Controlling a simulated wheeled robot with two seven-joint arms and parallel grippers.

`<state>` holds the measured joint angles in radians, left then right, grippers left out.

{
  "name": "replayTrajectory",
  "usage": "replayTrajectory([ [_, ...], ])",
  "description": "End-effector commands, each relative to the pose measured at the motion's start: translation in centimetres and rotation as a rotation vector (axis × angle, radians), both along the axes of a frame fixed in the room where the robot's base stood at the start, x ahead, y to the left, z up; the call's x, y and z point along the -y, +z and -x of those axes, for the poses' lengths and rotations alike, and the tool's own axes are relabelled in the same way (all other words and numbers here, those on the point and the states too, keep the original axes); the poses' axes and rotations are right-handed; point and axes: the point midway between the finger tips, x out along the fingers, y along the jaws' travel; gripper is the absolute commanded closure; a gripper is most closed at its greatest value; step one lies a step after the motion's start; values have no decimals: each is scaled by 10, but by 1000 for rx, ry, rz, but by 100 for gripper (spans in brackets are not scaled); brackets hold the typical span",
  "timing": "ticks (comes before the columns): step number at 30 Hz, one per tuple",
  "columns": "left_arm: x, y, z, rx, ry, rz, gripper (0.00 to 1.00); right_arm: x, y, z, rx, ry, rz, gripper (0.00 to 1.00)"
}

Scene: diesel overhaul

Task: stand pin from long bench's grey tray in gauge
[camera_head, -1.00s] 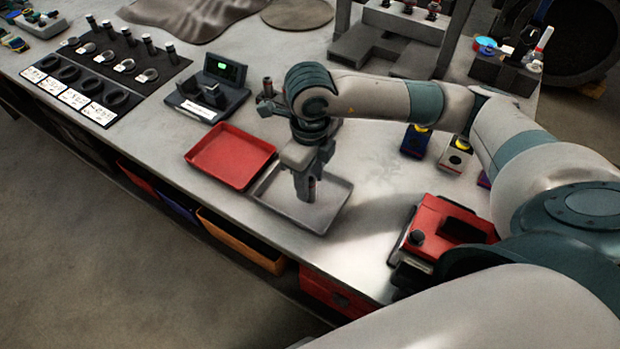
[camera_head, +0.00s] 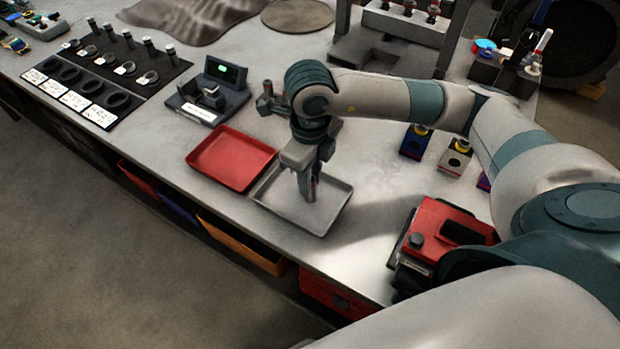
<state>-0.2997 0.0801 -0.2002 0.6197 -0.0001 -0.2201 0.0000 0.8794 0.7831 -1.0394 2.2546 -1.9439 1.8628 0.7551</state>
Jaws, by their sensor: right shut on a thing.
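My right gripper (camera_head: 309,193) points down over the grey tray (camera_head: 328,217) on the long bench (camera_head: 372,235). It is shut on the pin, which is mostly hidden between the fingers; I cannot tell whether it touches the tray floor. The rest of the grey tray looks empty. The gauge (camera_head: 208,92), a dark device with a lit green display and a small cradle in front, stands behind and left of the trays. Nothing is seen standing in its cradle. My left gripper is not in view.
An empty red tray (camera_head: 232,158) adjoins the grey tray on the left. A black board (camera_head: 107,72) with rings and several pins lies further left. A red machine (camera_head: 444,236) stands at the right. Bench space right of the grey tray is clear.

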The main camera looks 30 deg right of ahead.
Motion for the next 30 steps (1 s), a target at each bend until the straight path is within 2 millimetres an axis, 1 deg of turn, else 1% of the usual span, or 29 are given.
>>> replayTrajectory([
  [3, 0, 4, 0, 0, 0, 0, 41, 0, 7, 0, 1, 0, -1, 100],
  [30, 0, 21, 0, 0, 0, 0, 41, 0, 42, 0, 1, 1, -1, 100],
])
